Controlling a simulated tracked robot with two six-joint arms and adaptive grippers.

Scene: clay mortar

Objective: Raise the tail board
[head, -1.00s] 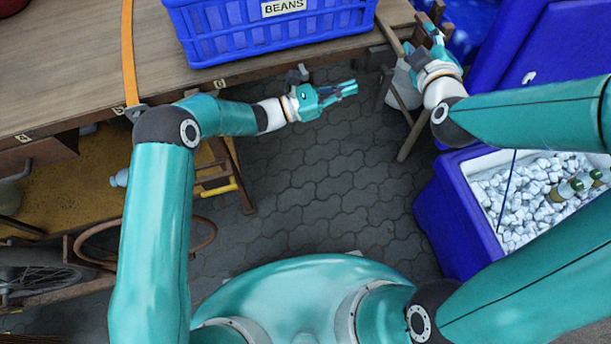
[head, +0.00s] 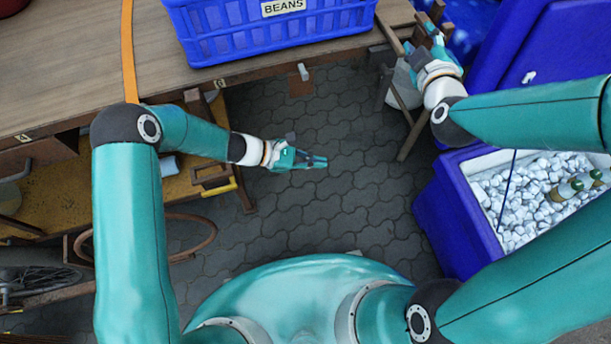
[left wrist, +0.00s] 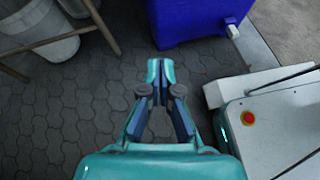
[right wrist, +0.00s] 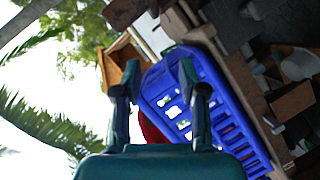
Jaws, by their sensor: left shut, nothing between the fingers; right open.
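The wooden cart bed (head: 90,65) fills the upper left of the head view. I cannot clearly pick out the tail board; narrow brown boards (head: 433,14) show at the bed's right end. My right gripper (head: 430,32) is open beside them; I cannot tell whether it touches them. In the right wrist view its fingers (right wrist: 188,82) are spread, with a brown wooden panel (right wrist: 122,60) beyond. My left gripper (head: 322,162) is shut and empty over the paving, below the bed's front edge. Its closed fingertips (left wrist: 160,66) also show in the left wrist view.
A blue crate marked BEANS (head: 235,42) stands on the bed. An orange strap (head: 128,50) crosses it. A blue cool box of ice (head: 450,215) is at right. Paving (head: 350,210) in the middle is clear.

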